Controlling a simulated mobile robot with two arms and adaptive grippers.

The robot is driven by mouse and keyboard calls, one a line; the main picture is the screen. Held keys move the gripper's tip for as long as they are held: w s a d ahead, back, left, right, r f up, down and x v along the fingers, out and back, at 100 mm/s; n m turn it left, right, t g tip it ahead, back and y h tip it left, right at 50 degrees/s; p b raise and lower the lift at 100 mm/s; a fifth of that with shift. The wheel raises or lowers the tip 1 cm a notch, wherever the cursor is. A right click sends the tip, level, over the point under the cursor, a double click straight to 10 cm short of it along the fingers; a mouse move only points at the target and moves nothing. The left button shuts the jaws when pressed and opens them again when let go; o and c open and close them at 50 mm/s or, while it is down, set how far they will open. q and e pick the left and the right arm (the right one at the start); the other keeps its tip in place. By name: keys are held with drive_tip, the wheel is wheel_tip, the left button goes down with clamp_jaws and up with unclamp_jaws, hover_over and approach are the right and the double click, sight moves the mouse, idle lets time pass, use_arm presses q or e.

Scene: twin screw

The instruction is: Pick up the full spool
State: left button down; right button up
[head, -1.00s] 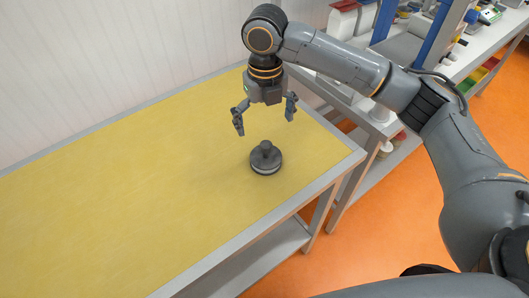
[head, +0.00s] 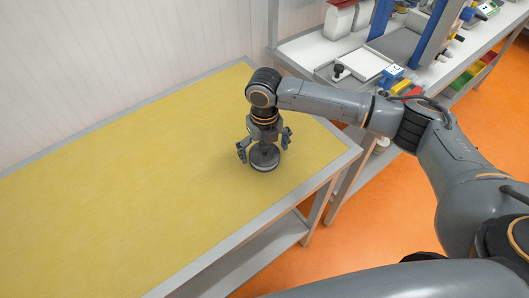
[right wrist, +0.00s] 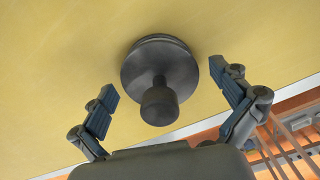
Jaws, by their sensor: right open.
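The full spool (head: 264,160) is a dark grey round disc with a knob on top. It stands upright on the yellow table near its right end. In the right wrist view the spool (right wrist: 160,68) shows its wide flange and its knob, which points toward the camera. My right gripper (head: 265,148) is right above the spool, pointing down, with its fingers spread on either side of the knob. In the right wrist view the open fingers (right wrist: 168,98) are apart from the spool on both sides. My left gripper is not in view.
The yellow table (head: 110,190) is bare to the left of the spool. A white wall (head: 110,50) runs behind it. A second bench (head: 325,50) at the back right holds a tray, blue posts and several small items. The floor is orange.

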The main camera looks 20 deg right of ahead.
drive_tip(key=c, duration=1.2)
drive_tip(key=shift+w+r, duration=0.1)
drive_tip(key=shift+r, duration=0.35)
wheel_tip(320, 180, up, 2)
drive_tip(key=shift+r+b, duration=0.15)
drive_tip(key=shift+b, duration=0.7)
drive_tip(key=s+d+r+b, duration=0.2)
drive_tip(key=s+d+r, duration=0.1)
drive_tip(key=s+r, duration=0.85)
drive_tip(key=shift+s+r+p, duration=0.35)
drive_tip(key=shift+r+p, duration=2.7)
drive_tip(key=shift+r, duration=0.25)
drive_tip(key=shift+s+r+p, duration=0.4)
drive_tip(key=shift+r+p, duration=2.7)
drive_tip(key=shift+r, duration=0.15)
drive_tip(key=shift+s+r+p, duration=0.35)
drive_tip(key=shift+r+p, duration=2.7)
drive_tip(key=shift+r, duration=0.25)
